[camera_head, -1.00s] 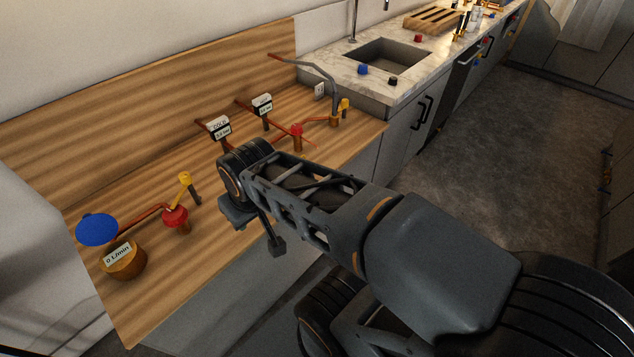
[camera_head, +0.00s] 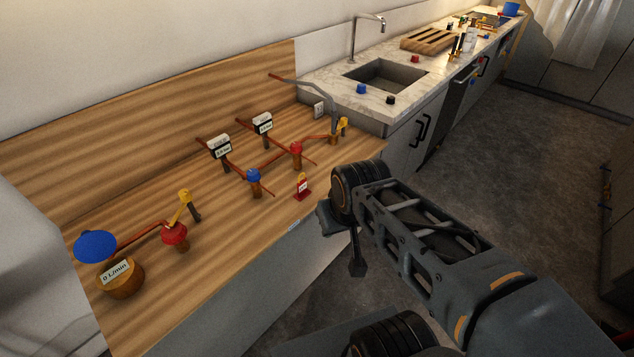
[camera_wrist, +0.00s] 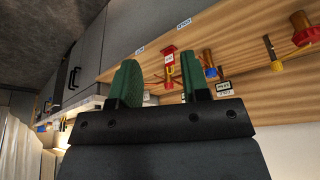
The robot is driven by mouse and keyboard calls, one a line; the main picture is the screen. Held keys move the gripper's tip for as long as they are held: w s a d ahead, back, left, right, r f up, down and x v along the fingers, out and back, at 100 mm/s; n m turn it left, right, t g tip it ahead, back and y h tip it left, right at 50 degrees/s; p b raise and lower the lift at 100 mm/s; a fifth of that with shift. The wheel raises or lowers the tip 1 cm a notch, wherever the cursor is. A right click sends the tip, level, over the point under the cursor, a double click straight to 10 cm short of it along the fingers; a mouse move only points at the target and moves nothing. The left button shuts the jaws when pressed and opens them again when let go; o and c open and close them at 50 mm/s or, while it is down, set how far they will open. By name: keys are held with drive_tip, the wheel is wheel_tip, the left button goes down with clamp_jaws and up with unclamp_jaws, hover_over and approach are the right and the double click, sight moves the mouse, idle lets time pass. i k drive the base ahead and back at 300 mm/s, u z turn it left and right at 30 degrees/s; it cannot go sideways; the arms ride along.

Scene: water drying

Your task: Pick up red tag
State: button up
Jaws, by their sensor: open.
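The red tag (camera_head: 302,187) with a white label stands upright near the front edge of the wooden counter, beside the red-capped and blue-capped valves. In the wrist view the red tag (camera_wrist: 169,64) appears beyond and roughly between my gripper's green fingertips. My gripper (camera_wrist: 162,72) is open and empty, its two fingers apart. In the head view my gripper (camera_head: 342,238) is to the right of the tag, past the counter's front edge and partly hidden by my own arm. The gripper does not touch the tag.
A blue valve (camera_head: 254,177) and a red valve (camera_head: 297,150) on copper pipes stand close behind the tag. Two meters (camera_head: 220,148) rise further back. A red-handled valve (camera_head: 175,235) and a round gauge (camera_head: 120,277) are at the left. A sink (camera_head: 385,75) is beyond.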

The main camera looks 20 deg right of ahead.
sight(302, 192)
drive_tip(key=z, duration=0.05)
drive_tip(key=i, duration=0.4)
drive_tip(key=u, duration=4.3)
drive_tip(key=k, duration=0.85)
drive_tip(key=z, duration=1.45)
